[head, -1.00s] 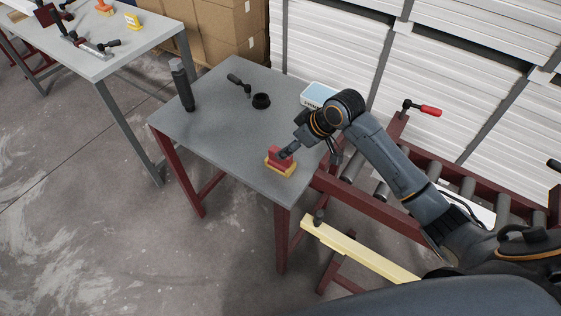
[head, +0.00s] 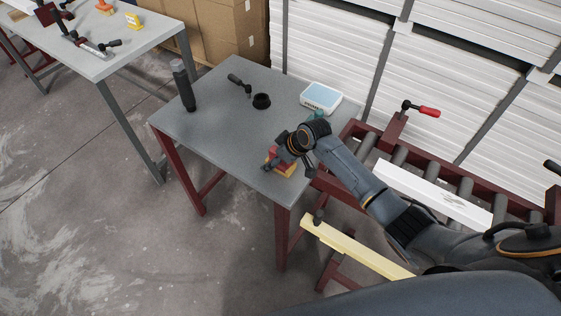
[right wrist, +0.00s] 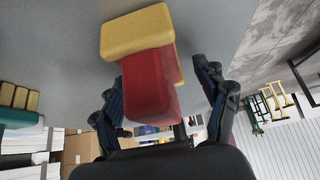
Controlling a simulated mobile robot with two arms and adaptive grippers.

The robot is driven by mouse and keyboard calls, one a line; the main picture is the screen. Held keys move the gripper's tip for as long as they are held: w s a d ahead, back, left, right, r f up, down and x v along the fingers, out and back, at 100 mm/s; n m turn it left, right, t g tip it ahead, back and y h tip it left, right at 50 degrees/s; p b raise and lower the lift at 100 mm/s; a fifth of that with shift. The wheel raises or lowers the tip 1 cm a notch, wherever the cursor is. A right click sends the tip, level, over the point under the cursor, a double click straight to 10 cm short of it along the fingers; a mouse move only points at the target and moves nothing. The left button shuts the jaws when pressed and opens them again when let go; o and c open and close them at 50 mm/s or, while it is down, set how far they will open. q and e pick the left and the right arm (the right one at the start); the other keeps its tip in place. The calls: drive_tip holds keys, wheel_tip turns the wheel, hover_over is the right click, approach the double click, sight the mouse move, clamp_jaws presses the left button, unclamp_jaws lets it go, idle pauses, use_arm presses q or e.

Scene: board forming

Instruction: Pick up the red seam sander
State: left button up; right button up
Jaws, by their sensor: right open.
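The red seam sander, a red block grip on a yellow base, stands on the grey table near its front right corner. In the head view the sander (head: 287,173) is partly hidden by my right gripper (head: 280,162). In the right wrist view the red block of the sander (right wrist: 150,85) lies between the two spread fingers of my right gripper (right wrist: 165,100), with the yellow base beyond it. The right gripper is open, with a finger on each side of the red block. Whether the fingers touch it I cannot tell. My left gripper is not in view.
A roller conveyor (head: 400,155) adjoins on the right.

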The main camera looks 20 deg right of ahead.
drive_tip(key=c, duration=1.4)
drive_tip(key=shift+r, duration=0.1)
drive_tip(key=shift+r, duration=0.4)
drive_tip(key=r, duration=0.2)
drive_tip(key=b, duration=0.1)
drive_tip(key=shift+s+d+r, duration=0.2)
drive_tip(key=shift+d+r, duration=0.05)
drive_tip(key=shift+r, duration=0.15)
drive_tip(key=v, duration=0.3)
drive_tip(key=s+v, duration=0.1)
drive_tip(key=v, duration=0.3)
drive_tip(key=shift+a+f+b, duration=0.1)
drive_tip(key=shift+f+b, duration=0.2)
drive_tip(key=shift+b, duration=0.05)
drive_tip(key=s+d+r+b, duration=0.1)
drive_tip(key=s+d+r, duration=0.3)
drive_tip(key=s, duration=0.4)
